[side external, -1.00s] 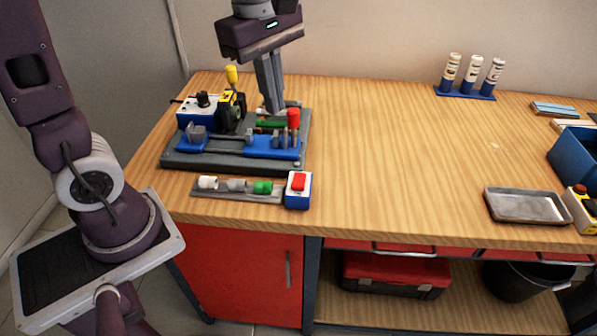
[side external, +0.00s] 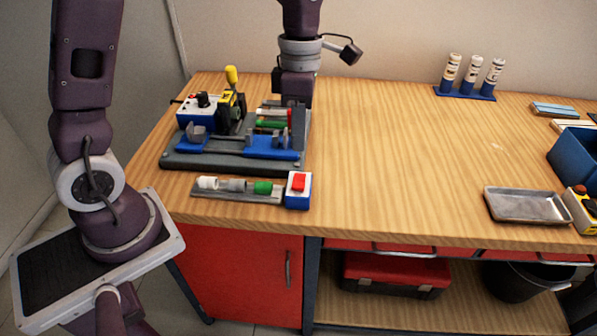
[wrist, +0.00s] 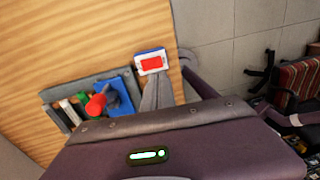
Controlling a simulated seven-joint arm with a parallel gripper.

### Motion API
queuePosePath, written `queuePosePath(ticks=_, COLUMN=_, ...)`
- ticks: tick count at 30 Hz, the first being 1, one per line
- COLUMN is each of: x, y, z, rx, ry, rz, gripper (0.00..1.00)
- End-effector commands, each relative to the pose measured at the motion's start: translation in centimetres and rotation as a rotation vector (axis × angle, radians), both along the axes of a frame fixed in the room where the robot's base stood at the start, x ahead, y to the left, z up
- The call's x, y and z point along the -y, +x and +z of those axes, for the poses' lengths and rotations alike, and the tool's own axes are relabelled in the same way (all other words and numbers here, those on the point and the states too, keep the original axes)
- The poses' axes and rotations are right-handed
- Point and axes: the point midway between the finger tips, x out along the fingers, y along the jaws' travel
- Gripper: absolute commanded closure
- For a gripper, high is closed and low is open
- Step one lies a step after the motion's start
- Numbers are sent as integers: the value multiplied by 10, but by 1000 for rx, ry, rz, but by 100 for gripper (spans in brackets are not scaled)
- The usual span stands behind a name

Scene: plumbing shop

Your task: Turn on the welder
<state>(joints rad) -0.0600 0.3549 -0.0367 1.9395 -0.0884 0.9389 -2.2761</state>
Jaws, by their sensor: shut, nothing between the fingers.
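The welder is a grey base plate (side external: 190,162) at the back left of the bench. It carries a blue-and-white box (side external: 196,110) with a black knob, a yellow-handled clamp (side external: 231,78) and blue fixtures (side external: 270,150). A small blue-and-white switch box with a red rocker (side external: 298,184) stands in front of its right corner; it also shows in the wrist view (wrist: 151,63). My gripper (side external: 298,118) is tilted over the plate's right edge. Its closed, empty fingers (wrist: 154,84) point towards the switch box in the wrist view. A red-capped handle (wrist: 97,104) is beside them.
A strip with white, grey and green fittings (side external: 237,188) lies left of the switch box. A metal tray (side external: 527,205), a blue bin (side external: 575,155) and upright bottles (side external: 472,76) are at the right. The middle of the bench is clear.

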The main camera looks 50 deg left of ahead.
Motion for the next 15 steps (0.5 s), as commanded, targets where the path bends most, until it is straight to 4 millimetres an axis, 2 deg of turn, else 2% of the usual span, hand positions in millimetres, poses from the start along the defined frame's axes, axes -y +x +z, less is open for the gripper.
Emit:
queuePosePath(ticks=3, x=2, y=-3, z=-27, rx=-5, ry=-1, rz=0, gripper=100)
queuePosePath(ticks=9, x=5, y=-7, z=-65, rx=-5, ry=-1, rz=0, gripper=100)
queuePosePath(ticks=15, x=8, y=-8, z=-85, rx=-1, ry=-1, rz=-1, gripper=100)
